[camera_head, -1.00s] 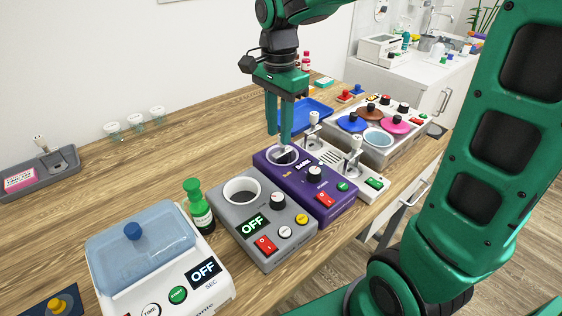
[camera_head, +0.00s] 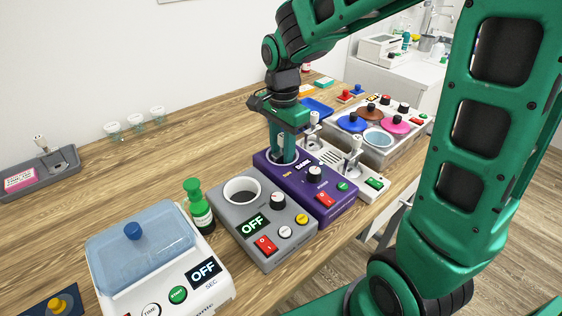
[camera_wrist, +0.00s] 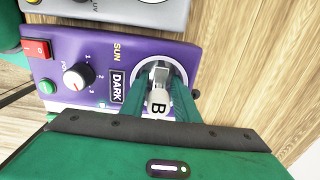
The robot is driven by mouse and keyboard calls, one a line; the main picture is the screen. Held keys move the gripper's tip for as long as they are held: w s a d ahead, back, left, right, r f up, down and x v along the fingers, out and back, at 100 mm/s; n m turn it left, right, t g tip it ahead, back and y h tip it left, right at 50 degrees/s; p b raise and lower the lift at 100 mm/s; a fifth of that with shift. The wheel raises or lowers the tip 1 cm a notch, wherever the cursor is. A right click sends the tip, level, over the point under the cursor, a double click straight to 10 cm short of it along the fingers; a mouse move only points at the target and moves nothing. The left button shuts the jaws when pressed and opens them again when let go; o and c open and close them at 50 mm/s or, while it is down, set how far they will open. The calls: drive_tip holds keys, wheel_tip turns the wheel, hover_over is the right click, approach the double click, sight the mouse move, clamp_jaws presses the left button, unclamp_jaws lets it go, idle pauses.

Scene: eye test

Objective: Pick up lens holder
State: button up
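A small grey-white piece marked "B" (camera_wrist: 159,99), which looks like the lens holder, stands in the round white-rimmed well (camera_wrist: 182,72) of a purple device (camera_wrist: 65,52) labelled SUN and DARK. In the head view the purple device (camera_head: 334,208) stands mid-table, and my gripper (camera_head: 282,157) points straight down with its fingertips at its well. In the wrist view my two green fingers (camera_wrist: 159,88) lie on either side of the piece. They look open around it; contact is hard to judge.
A grey device (camera_head: 235,218) with an empty-looking well stands left of the purple one. A white device with a blue lid (camera_head: 145,250) and a green-capped bottle (camera_head: 198,208) are further left. A multi-well station (camera_head: 385,150) stands behind right. The left wooden tabletop is mostly clear.

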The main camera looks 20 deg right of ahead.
clamp_jaws()
